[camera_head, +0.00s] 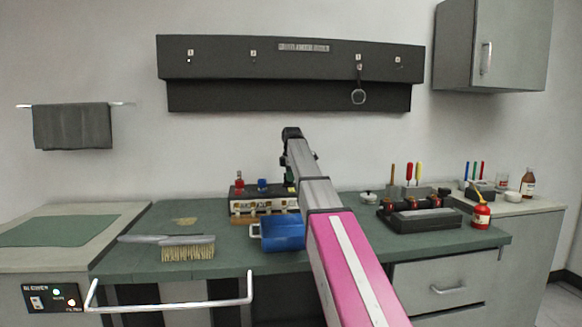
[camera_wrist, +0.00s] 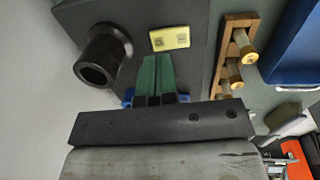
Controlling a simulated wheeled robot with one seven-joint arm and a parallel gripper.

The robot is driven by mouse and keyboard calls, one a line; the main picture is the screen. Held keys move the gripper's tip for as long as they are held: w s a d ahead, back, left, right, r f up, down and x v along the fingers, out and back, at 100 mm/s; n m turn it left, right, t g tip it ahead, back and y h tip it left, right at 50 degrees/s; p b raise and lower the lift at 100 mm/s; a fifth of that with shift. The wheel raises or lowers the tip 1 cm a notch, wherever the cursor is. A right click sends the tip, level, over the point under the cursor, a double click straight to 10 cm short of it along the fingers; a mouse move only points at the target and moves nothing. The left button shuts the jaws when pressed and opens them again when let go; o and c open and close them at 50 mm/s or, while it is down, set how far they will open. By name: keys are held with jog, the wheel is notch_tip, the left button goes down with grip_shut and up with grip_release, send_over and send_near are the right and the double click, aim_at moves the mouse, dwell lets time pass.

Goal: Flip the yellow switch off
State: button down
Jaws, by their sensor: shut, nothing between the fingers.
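The yellow switch (camera_wrist: 170,38) shows in the wrist view as a small yellow plate with two dark marks, on a dark grey box. I cannot tell which way it is set. My gripper (camera_wrist: 156,58) is shut and empty, its green fingers side by side, with the tips just below the yellow plate in the picture. Whether they touch it is unclear. A blue part (camera_wrist: 128,97) shows partly behind the fingers.
A black tube (camera_wrist: 100,55) rises beside the fingers. A wooden rack with brass-coloured knobs (camera_wrist: 235,55) and a blue container (camera_head: 280,232) stand close by. A brush (camera_head: 188,250) lies on the left; a black tray (camera_head: 420,219) stands on the right.

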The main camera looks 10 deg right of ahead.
aim_at(291, 189)
jog(key=shift+w+f, duration=0.2)
jog(key=shift+f, duration=1.45)
jog(key=shift+f, duration=0.1)
